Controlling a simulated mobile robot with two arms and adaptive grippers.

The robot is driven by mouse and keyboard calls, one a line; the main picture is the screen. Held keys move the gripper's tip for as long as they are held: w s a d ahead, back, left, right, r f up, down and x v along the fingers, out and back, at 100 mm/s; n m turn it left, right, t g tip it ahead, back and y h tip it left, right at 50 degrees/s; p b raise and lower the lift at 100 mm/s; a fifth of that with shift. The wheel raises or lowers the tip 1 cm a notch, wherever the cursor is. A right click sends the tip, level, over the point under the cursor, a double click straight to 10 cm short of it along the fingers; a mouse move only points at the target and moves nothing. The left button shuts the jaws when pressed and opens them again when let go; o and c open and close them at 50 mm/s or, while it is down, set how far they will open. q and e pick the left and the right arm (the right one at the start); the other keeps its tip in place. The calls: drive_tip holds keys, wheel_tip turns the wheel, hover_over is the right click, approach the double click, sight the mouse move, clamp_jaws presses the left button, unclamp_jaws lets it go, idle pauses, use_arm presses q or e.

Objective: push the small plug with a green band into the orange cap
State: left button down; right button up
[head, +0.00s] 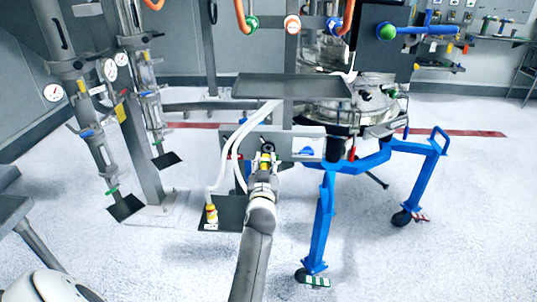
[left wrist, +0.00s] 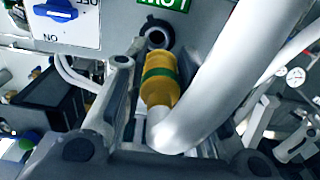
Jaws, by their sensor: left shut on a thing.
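My left gripper (head: 266,163) is in front of the grey panel under the sifter. In the left wrist view its fingers (left wrist: 156,78) are shut on an orange-yellow plug with a green band (left wrist: 160,72). A white hose (left wrist: 215,75) meets the plug's near end and curves up to the right. The plug's far end faces a dark round port (left wrist: 157,37) on the panel; I cannot tell whether they touch. I cannot pick out a separate orange cap for certain. A yellow-orange fitting (head: 211,213) stands on a dark floor plate at a hose's lower end. My right gripper is not in view.
The grey panel (head: 308,135) carries a blue switch (left wrist: 56,9) close to the left of the port. White hoses (head: 228,150) hang left of my gripper. The blue stand's legs (head: 320,225) are at the right. The floor in front is clear.

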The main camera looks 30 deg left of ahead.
sight(268, 161)
use_arm(q)
drive_tip(key=shift+s+d+f, duration=0.15)
drive_tip(key=shift+d+f, duration=0.3)
drive_tip(key=shift+d, duration=0.05)
drive_tip(key=shift+b+x, duration=0.55)
drive_tip(key=shift+x, duration=1.3)
drive_tip(key=s+d+m+t+h+p, duration=0.1)
drive_tip(key=s+d+m+h, duration=0.2)
drive_tip(key=s+d, duration=0.8)
drive_tip(key=s+d+r+m+t+h+p, duration=0.1)
drive_tip(key=s+d+m+h, duration=0.2)
drive_tip(key=s+d+h, duration=0.3)
drive_tip(key=s+d, duration=0.5)
drive_tip(key=s, duration=0.6)
drive_tip(key=shift+s+d+r+t+h, duration=0.25)
drive_tip(key=shift+d+r+t+h, duration=0.05)
drive_tip(key=shift+r, duration=0.05)
